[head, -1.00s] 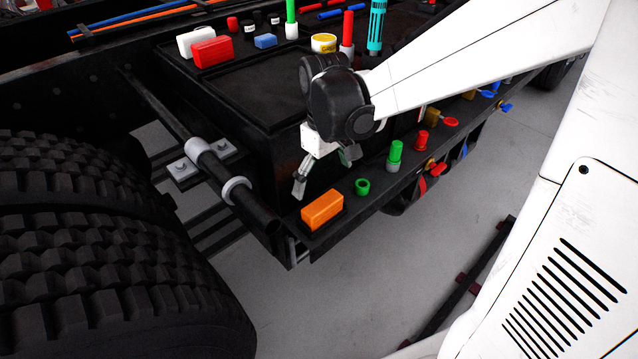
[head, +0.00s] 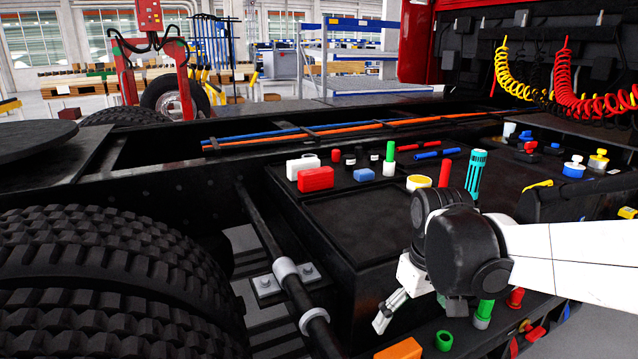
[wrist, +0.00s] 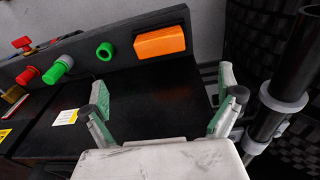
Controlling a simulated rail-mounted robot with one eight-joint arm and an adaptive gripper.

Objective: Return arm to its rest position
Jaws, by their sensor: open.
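My gripper (head: 412,312) hangs from the black wrist joint at the right of the head view, beside the side wall of the truck's black box. In the wrist view my gripper (wrist: 160,112) shows two green-grey fingers spread wide apart with nothing between them. Beyond the fingertips is the dark surface of the box side. An orange block (wrist: 160,42) and a green ring (wrist: 105,51) sit on the ledge beyond, apart from the fingers. The orange block also shows at the bottom edge of the head view (head: 400,349).
Large tyres (head: 110,285) fill the lower left. A grey-collared pipe (head: 287,272) runs beside the box. The box top (head: 370,215) carries a red block (head: 315,179), a turquoise cylinder (head: 475,174) and several other small parts. Red and yellow coiled hoses (head: 590,95) hang at the back right.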

